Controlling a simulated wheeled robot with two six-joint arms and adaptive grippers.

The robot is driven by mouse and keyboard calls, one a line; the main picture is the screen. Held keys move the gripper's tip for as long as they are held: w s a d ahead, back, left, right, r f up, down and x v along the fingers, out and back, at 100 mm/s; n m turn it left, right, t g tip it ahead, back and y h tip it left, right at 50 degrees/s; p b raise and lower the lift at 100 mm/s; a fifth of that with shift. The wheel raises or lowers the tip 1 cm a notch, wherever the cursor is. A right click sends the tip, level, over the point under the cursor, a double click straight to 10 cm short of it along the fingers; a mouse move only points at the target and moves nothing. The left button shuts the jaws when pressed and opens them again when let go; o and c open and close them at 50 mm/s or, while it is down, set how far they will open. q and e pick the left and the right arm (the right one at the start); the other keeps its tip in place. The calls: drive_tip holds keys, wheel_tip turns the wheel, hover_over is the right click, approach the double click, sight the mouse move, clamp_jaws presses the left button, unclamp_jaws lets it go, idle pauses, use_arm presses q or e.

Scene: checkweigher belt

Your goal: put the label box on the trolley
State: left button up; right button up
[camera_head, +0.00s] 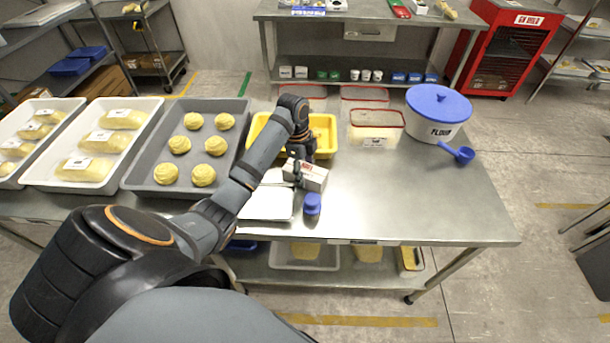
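A small white box with red print (313,176), which looks like the label box, is on the steel table, tilted in the picture, near the middle front. My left gripper (296,172) points down at the box's left end, with a dark finger over its near side. The far finger is hidden, so I cannot tell whether it grips the box or only touches it. A wheeled steel rack (150,52) stands at the back left; I cannot tell whether it is the trolley. My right gripper is not in view.
Around the box are a white tray (267,205), a blue-capped jar (312,204) and a yellow bin (325,127). Dough trays (130,182) fill the left. A flour tub (436,110) and blue scoop (459,154) are right. The table's front right is clear.

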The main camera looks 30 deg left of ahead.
sight(309, 165)
use_arm(q)
drive_tip(key=c, duration=0.3)
drive_tip(key=shift+r, duration=0.15)
drive_tip(key=shift+r, duration=0.35)
drive_tip(key=r, duration=0.1)
drive_tip(key=w+r, duration=0.1)
drive_tip(key=r, duration=0.1)
drive_tip(key=w+a+r, duration=0.1)
drive_tip(key=r, duration=0.1)
drive_tip(key=shift+r, duration=0.1)
drive_tip(key=w+r, duration=0.1)
drive_tip(key=w+a+r, duration=0.1)
drive_tip(key=w, duration=0.1)
drive_tip(key=w+a+r, duration=0.1)
drive_tip(key=w+r, duration=0.1)
drive_tip(key=shift+w+a, duration=0.15)
drive_tip(key=shift+w, duration=0.1)
drive_tip(key=shift+w+a+r+b, duration=0.15)
drive_tip(key=shift+w+a+r, duration=0.35)
drive_tip(key=shift+w, duration=0.4)
drive_tip(key=shift+w+a+r+b, duration=0.15)
drive_tip(key=shift+w+a+r, duration=0.3)
drive_tip(key=shift+w, duration=0.4)
drive_tip(key=shift+w+a+r+b, duration=0.15)
drive_tip(key=shift+w+a+r, duration=0.3)
drive_tip(key=shift+w, duration=0.45)
